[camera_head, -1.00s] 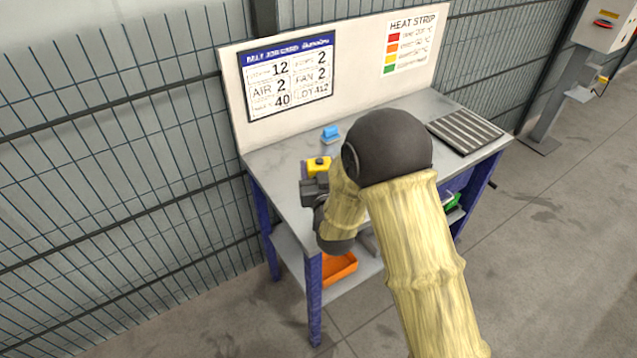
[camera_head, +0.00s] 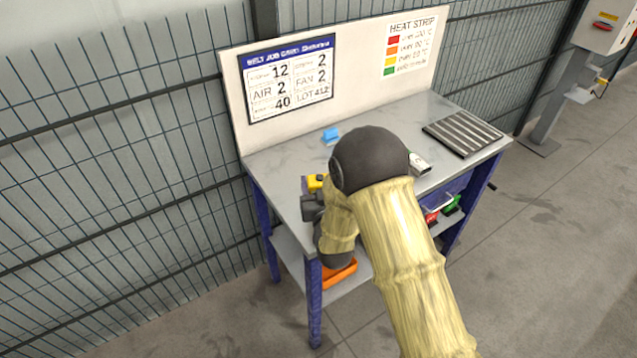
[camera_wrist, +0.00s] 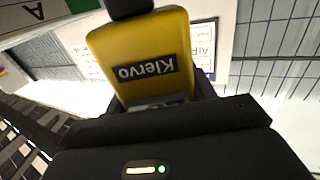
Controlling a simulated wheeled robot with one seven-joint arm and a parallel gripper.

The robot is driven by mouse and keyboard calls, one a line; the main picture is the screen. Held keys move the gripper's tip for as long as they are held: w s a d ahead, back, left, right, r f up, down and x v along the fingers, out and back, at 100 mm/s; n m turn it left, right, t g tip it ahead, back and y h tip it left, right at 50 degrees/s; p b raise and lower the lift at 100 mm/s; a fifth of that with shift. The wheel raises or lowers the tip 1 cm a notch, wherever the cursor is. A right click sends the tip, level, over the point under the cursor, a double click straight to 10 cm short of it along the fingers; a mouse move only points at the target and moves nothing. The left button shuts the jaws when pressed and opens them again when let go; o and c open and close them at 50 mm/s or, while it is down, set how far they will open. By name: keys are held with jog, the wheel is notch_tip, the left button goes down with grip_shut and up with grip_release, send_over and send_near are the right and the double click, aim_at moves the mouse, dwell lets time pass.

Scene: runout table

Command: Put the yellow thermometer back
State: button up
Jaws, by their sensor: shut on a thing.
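The yellow thermometer (camera_head: 315,182) is held by my gripper (camera_head: 312,194) over the left part of the grey table (camera_head: 280,165). In the wrist view the thermometer (camera_wrist: 140,55) fills the upper middle, its "Klervo" label upside down. A dark part shows at its top edge. My gripper is shut on it; the dark wrist housing hides its lower end. Whether it touches the tabletop cannot be told. My arm hides the table's middle and front in the head view.
A small blue block (camera_head: 331,136) lies near the back board. A pale handheld item (camera_head: 419,163) lies right of my arm. A ribbed dark mat (camera_head: 462,132) covers the right end. An orange tray (camera_head: 340,272) and red and green items (camera_head: 452,205) are below the tabletop.

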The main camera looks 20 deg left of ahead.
jog(key=shift+f, duration=0.15)
jog(key=o, duration=1.1)
jog(key=shift+c, duration=0.2)
jog(key=shift+r, duration=0.2)
jog(key=b+v, duration=0.2)
jog(key=v, duration=0.9)
jog(key=shift+s+d+b, duration=0.2)
jog(key=shift+s+b, duration=0.1)
jog(key=shift+s, duration=0.05)
jog(key=shift+d, duration=0.15)
jog(key=shift+s, duration=0.15)
